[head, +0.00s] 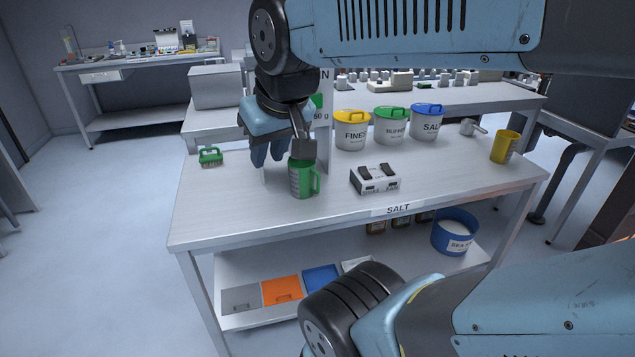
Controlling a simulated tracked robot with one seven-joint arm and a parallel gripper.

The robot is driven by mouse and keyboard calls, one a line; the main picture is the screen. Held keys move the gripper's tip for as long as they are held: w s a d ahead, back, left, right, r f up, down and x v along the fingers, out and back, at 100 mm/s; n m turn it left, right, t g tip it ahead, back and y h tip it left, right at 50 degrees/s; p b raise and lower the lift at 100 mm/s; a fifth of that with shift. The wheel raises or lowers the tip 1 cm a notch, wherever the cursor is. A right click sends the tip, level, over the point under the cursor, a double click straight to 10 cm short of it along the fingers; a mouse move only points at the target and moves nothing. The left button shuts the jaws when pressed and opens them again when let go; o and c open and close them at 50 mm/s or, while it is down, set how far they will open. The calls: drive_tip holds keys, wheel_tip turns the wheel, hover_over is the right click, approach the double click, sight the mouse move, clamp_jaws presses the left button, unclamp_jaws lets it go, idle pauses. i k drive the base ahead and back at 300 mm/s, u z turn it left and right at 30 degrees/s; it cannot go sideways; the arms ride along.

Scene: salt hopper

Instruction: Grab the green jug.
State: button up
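The green jug (305,181) stands upright on the bench near its front left, with its handle on the right and pale markings on its side. My gripper (301,149) is at the jug's top; a dark fingertip overlaps the rim from this view. The other fingertip is not clear to see, so I cannot tell whether the fingers touch the jug or how far apart they are.
A grey switch box (375,178) sits right of the jug. Behind are yellow-lidded (352,134), green-lidded (391,129) and blue-lidded (426,124) tubs. A metal scoop (472,127) and yellow jug (505,147) stand right. A green brush (210,157) lies left. The front left bench is clear.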

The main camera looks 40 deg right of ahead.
sight(302, 173)
drive_tip(key=z, duration=0.05)
drive_tip(key=k, duration=1.15)
drive_tip(key=z, duration=1.05)
drive_tip(key=i, duration=1.5)
drive_tip(key=z, duration=0.05)
